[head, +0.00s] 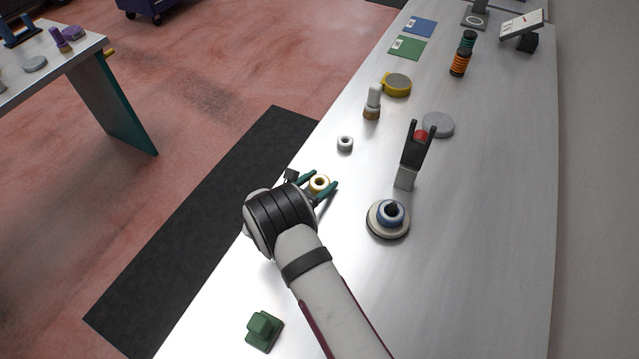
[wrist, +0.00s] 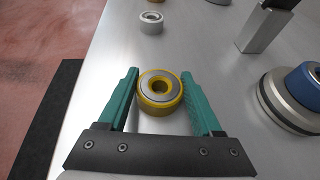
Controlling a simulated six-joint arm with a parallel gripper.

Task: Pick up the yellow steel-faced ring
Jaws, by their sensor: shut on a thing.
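The yellow steel-faced ring (head: 319,183) is between the fingers of my gripper (head: 324,178) near the left edge of the long bench. In the wrist view the ring (wrist: 160,105) has a yellow rim, a grey steel face and a dark centre hole. The teal fingers of my gripper (wrist: 160,73) are shut on it, one on its left side and one on its right. The ring's face points up. Whether its underside touches the bench cannot be told.
A small white ring (head: 345,144) lies beyond my gripper. To the right are a blue ring on a round base (head: 388,218) and an upright dark fork on a grey block (head: 411,158). A green block (head: 263,331) lies near the front. The bench between them is clear.

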